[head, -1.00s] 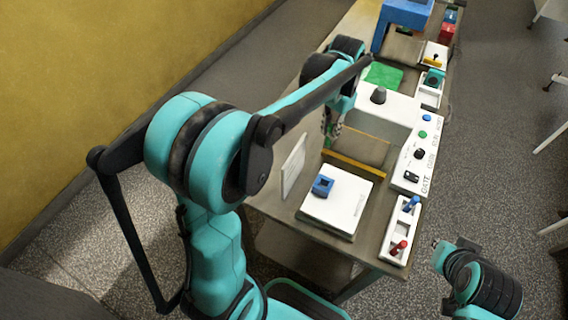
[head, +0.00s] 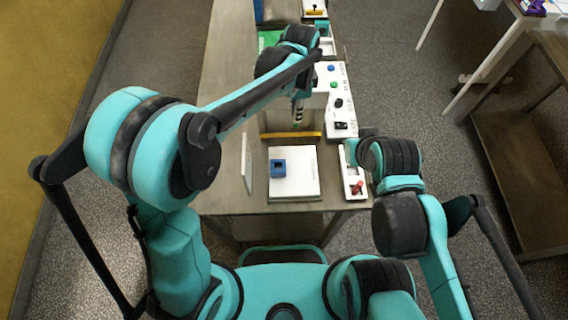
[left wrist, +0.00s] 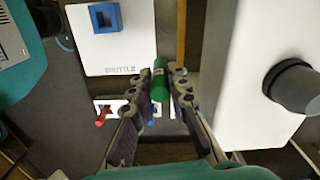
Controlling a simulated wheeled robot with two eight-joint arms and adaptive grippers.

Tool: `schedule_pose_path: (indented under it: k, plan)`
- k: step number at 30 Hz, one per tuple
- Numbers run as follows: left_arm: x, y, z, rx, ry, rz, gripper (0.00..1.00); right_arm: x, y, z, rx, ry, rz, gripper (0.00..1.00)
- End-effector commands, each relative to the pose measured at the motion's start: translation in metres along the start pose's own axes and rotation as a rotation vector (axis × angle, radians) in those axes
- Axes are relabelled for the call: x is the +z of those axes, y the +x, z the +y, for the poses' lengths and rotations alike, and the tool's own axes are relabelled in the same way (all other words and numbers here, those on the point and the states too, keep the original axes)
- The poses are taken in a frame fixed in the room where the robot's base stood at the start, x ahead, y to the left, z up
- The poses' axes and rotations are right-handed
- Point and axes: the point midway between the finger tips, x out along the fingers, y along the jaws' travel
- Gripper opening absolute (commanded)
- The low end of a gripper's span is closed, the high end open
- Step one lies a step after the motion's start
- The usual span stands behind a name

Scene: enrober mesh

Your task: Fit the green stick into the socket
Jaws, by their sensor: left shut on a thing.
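My left gripper (left wrist: 160,88) is shut on the green stick (left wrist: 160,80), which sits between its fingertips in the left wrist view. In the head view my left gripper (head: 298,110) hangs over the table near the yellow strip; the stick is hardly visible there. The blue square socket (head: 278,169) stands on a white shuttle plate (head: 308,188), apart from the gripper. The socket also shows at the top of the left wrist view (left wrist: 105,17), with its square opening. My right gripper (head: 350,148) appears by the white stick rack; its fingers are too unclear to judge.
The white rack (head: 347,178) at the table's right edge holds a red stick (head: 358,187); a blue stick (left wrist: 153,118) shows in the left wrist view. A yellow strip (head: 292,135) lies behind the plate. A white upright panel (head: 247,165) stands left of it. A control panel (head: 338,105) is right.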

Motion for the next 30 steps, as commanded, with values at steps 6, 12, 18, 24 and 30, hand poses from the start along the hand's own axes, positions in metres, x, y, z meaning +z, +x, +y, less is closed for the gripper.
schedule_pose_path:
  k: [6, 12, 18, 24, 30]
  plan:
    - [0.018, 0.021, 0.027, 0.000, 0.021, 0.000, 0.00, 0.003, 0.003, 0.000, 0.000, 0.000, 0.000, 0.00]
    - [0.050, 0.050, 0.063, 0.000, 0.019, 0.000, 0.00, 0.006, 0.009, 0.000, 0.000, 0.000, 0.000, 0.00]
    - [0.070, 0.067, 0.085, 0.000, 0.018, 0.000, 0.00, 0.008, 0.012, 0.000, 0.000, 0.000, 0.000, 0.00]
    - [0.074, 0.084, 0.089, 0.000, 0.018, 0.000, 0.00, 0.011, 0.016, 0.000, 0.000, 0.000, 0.000, 0.00]
    - [0.074, 0.109, 0.089, 0.000, 0.018, 0.000, 0.00, 0.015, 0.021, 0.000, 0.000, 0.000, 0.000, 0.00]
